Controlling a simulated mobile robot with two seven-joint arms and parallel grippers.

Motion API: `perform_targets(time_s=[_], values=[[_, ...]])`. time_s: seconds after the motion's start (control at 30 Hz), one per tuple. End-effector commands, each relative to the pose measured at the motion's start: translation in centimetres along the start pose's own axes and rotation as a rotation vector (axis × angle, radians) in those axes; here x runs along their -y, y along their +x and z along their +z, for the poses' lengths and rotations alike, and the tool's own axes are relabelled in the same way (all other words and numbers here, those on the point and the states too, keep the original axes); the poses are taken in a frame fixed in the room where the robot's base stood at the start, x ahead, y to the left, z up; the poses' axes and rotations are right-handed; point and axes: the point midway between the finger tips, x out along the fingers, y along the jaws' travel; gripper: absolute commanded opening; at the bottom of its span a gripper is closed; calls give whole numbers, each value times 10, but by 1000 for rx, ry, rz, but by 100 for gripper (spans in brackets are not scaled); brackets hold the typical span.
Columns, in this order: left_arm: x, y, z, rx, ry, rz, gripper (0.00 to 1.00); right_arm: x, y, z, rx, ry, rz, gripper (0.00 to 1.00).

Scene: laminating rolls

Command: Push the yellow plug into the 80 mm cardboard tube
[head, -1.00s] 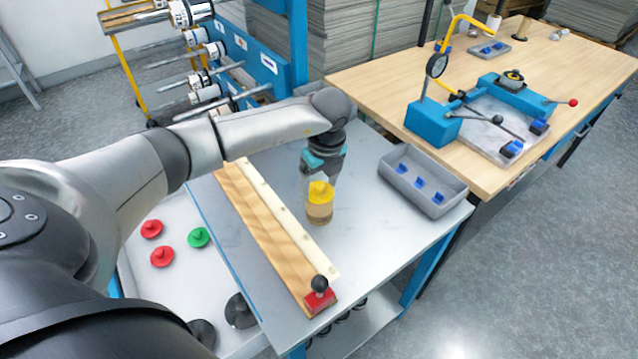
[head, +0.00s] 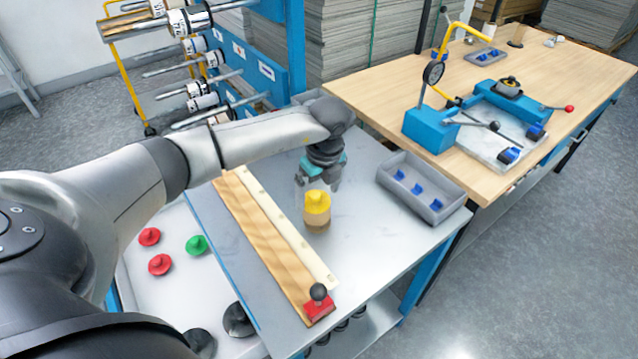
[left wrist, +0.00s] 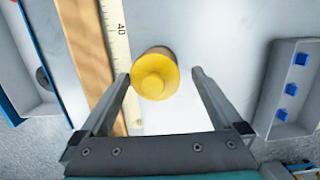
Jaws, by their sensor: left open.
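The yellow plug (head: 317,201) sits on the top end of the short brown cardboard tube (head: 317,221), which stands upright on the grey table. In the left wrist view the plug (left wrist: 155,75) covers most of the tube's top, and a little of the tube's side (left wrist: 158,51) shows behind it. I cannot tell how deep the plug sits. My left gripper (head: 320,186) is open and empty, just behind and above the plug in the head view. Its two fingers show apart in the left wrist view (left wrist: 158,76), apparently clear of the plug. My right gripper is not in view.
A wooden board with a ruler (head: 270,235) and a red stop (head: 319,305) lies left of the tube. A grey tray (head: 440,211) with blue pieces stands at the right. Red plugs (head: 160,264) and a green plug (head: 197,245) lie on a lower shelf.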

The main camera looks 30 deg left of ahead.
Motion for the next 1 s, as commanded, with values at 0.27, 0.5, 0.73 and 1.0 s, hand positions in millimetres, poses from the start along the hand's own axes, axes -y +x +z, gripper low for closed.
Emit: perform_targets(time_s=[0.27,0.5,0.73,1.0], values=[[-2,-37,-2,0,3,3,100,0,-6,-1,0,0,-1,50],[0,-98,-1,2,1,-3,100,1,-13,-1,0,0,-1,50],[0,-139,-1,3,0,-4,100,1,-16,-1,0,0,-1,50],[0,-154,-2,3,0,-4,100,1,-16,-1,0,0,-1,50]])
